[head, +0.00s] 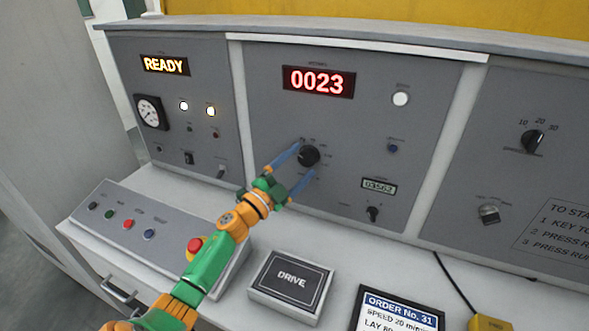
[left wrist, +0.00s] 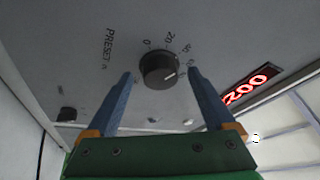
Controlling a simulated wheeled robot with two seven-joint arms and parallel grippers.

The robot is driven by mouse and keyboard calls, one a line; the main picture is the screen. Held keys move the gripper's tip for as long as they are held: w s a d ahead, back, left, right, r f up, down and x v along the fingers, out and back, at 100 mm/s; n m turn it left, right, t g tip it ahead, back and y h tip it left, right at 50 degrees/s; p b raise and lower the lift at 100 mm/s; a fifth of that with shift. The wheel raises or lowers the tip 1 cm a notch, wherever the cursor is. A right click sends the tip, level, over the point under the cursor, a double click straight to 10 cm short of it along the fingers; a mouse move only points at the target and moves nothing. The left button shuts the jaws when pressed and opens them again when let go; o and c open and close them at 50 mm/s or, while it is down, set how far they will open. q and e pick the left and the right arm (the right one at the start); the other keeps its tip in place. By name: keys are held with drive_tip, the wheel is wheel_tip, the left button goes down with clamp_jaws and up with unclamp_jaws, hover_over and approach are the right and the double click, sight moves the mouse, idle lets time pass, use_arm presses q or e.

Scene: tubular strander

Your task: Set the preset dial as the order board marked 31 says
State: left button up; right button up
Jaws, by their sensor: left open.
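The preset dial (head: 308,156) is a round black knob on the middle grey panel, ringed by a printed scale. In the left wrist view the dial (left wrist: 159,68) has a white pointer line, numbers such as 0 and 20 beside it, and a "PRESET" label. My left gripper (head: 306,158) is open, its two blue fingers on either side of the dial; I cannot tell whether they touch it. The order board (head: 398,312), headed "ORDER No. 31", reads "SPEED 20 m/min" and a "LAY" line; its lower part is cut off. My right gripper is out of view.
A red display (head: 318,81) above the dial reads 0023, and an amber one (head: 165,65) reads READY. A small counter (head: 379,186), a black switch (head: 374,214) and a speed-style knob (head: 533,140) sit to the right. A red button (head: 196,247) and DRIVE box (head: 291,286) lie below.

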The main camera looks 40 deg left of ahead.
use_arm(q)
drive_tip(key=b+v, duration=0.1)
drive_tip(key=v, duration=0.5)
drive_tip(key=shift+s, duration=0.2)
drive_tip(key=shift+f, duration=0.1)
